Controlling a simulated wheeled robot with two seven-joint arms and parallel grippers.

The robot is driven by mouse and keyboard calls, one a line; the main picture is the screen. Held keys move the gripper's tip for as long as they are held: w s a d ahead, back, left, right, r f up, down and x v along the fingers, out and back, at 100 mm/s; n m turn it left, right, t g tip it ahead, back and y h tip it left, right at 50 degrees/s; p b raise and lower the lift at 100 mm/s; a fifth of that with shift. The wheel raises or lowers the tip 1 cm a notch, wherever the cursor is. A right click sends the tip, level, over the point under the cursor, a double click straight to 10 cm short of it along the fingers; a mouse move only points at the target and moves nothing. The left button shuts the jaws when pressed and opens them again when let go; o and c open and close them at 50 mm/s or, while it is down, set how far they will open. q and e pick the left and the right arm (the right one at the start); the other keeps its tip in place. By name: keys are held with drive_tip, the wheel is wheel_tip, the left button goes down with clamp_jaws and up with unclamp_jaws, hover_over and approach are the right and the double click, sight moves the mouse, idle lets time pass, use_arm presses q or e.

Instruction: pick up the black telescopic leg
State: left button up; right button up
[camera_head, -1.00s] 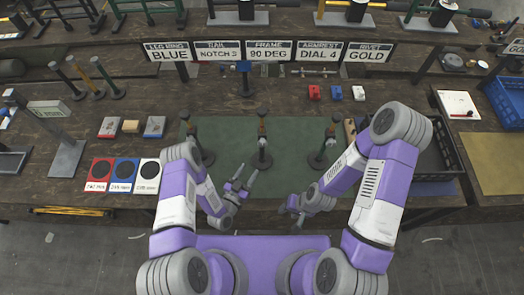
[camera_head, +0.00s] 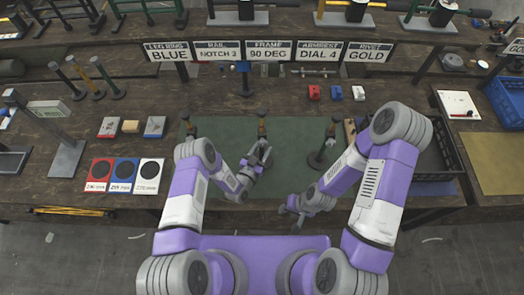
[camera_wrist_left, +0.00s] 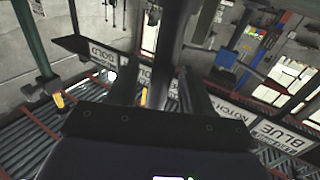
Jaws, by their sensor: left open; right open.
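A black telescopic leg (camera_head: 262,127) stands upright at the middle of the green mat, its lower part hidden behind my left gripper. My left gripper (camera_head: 262,153) is open at this leg. In the left wrist view a dark post (camera_wrist_left: 175,45) rises between the spread fingers of my left gripper (camera_wrist_left: 160,92); I cannot tell whether they touch it. Another dark upright post (camera_head: 328,145) stands on the mat to the right. My right gripper (camera_head: 291,217) is open and empty at the table's front edge.
The green mat (camera_head: 225,130) is mostly clear around the posts. Several thin posts (camera_head: 107,80) stand at the left. Sign plates (camera_head: 270,51) line the back, with small red, blue and white blocks (camera_head: 336,92) before them. A black crate (camera_head: 435,160) lies right.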

sight(262, 138)
use_arm(q)
drive_tip(key=shift+w, duration=0.1)
clamp_jaws()
idle(0.4)
wheel_tip(262, 138, up, 9)
drive_tip(key=shift+r, duration=0.1)
drive_tip(key=shift+f, duration=4.4)
